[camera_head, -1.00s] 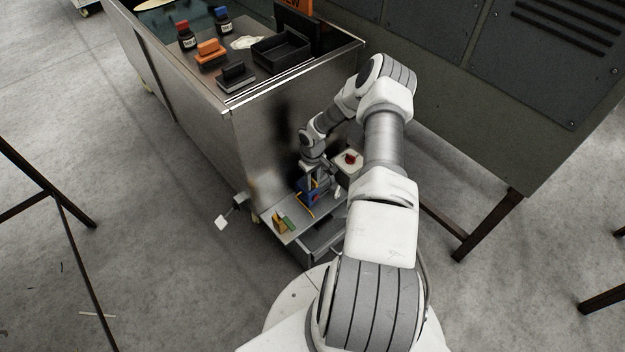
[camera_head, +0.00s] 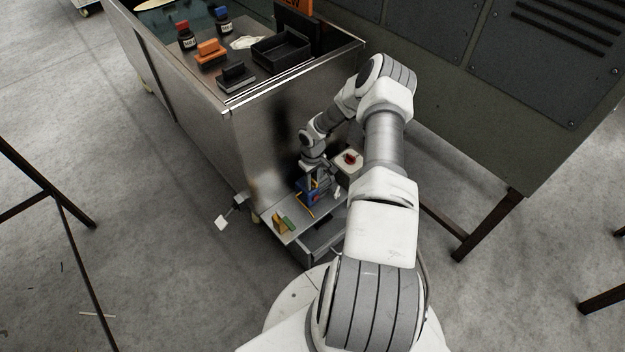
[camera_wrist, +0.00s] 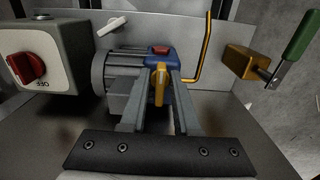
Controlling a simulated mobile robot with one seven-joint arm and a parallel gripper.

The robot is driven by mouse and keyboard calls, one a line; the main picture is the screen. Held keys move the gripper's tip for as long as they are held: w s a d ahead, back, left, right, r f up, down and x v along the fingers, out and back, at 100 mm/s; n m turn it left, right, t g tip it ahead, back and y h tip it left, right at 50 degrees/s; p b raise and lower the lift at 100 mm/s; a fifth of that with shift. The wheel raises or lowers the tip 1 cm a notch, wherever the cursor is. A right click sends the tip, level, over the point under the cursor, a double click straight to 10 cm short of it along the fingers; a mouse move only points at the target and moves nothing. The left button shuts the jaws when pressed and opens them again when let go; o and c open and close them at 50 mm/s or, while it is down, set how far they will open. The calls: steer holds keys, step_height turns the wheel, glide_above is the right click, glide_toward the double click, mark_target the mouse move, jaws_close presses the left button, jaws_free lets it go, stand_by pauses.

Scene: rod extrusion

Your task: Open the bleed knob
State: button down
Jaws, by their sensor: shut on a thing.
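A yellow knob (camera_wrist: 159,88) stands upright at the block's near side. My gripper (camera_wrist: 160,77) is shut on this yellow knob, with one finger on each side. No label shows which part is the bleed knob. In the head view my gripper (camera_head: 312,176) reaches down to the blue block (camera_head: 307,193) on a low metal shelf; its fingers are too small there to make out.
A grey box with a red OFF switch (camera_wrist: 25,68) stands left in the wrist view, beside a white lever (camera_wrist: 113,25). A bent yellow rod (camera_wrist: 203,50) and a green-handled yellow block (camera_wrist: 243,62) stand right. The steel cabinet (camera_head: 262,135) rises behind the shelf.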

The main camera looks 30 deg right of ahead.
steer(key=shift+n, duration=1)
steer(key=shift+n, duration=1)
steer(key=shift+n, duration=1)
